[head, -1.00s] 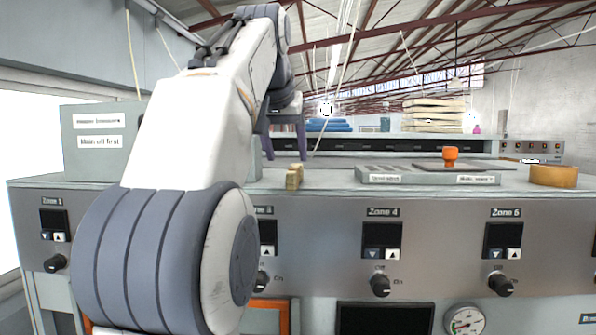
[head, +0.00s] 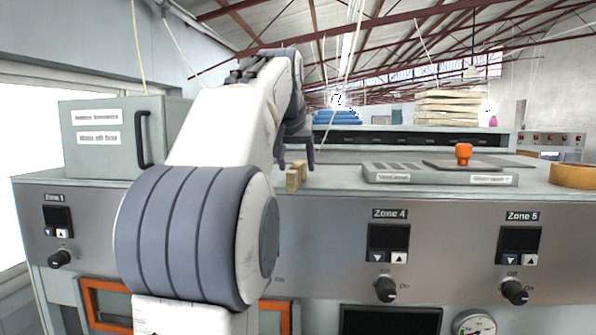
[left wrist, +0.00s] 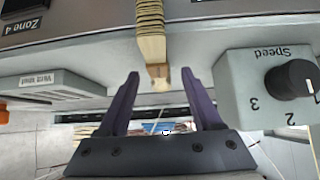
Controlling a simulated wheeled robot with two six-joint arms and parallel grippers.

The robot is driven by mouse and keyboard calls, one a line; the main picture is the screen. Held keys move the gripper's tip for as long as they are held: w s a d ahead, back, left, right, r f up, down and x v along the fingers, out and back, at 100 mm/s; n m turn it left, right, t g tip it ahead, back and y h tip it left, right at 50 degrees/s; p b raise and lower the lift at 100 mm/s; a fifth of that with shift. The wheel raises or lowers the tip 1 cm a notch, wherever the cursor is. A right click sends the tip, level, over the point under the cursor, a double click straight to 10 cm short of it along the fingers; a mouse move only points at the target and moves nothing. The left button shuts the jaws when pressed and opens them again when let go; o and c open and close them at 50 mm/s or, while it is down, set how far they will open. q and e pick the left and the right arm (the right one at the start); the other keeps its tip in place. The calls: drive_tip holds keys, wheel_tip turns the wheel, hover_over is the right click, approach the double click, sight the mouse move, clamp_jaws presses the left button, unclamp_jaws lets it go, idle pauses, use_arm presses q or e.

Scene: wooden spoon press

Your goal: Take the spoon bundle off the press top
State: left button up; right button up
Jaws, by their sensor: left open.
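The spoon bundle (head: 294,179) is a small pale wooden bundle on the front of the press top (head: 335,181). In the left wrist view the bundle (left wrist: 151,44) runs down from the top edge, with ridged edges and a pale end. My left gripper (head: 296,158) is open and empty, fingers pointing down at the bundle. In the left wrist view the bundle's end lies between the tips of the left gripper (left wrist: 160,74) in the picture; contact cannot be told. My right gripper is out of view.
A grey box with a Speed knob (left wrist: 290,78) stands close to one side of the bundle. A low vent panel (head: 440,176) is on the other side. A handled box (head: 110,140) stands left, a tape roll (head: 575,176) right. Zone knobs (head: 385,289) protrude from the front.

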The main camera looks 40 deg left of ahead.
use_arm(q)
drive_tip(key=shift+x, duration=1.1)
clamp_jaws()
drive_tip(key=shift+r, duration=0.15)
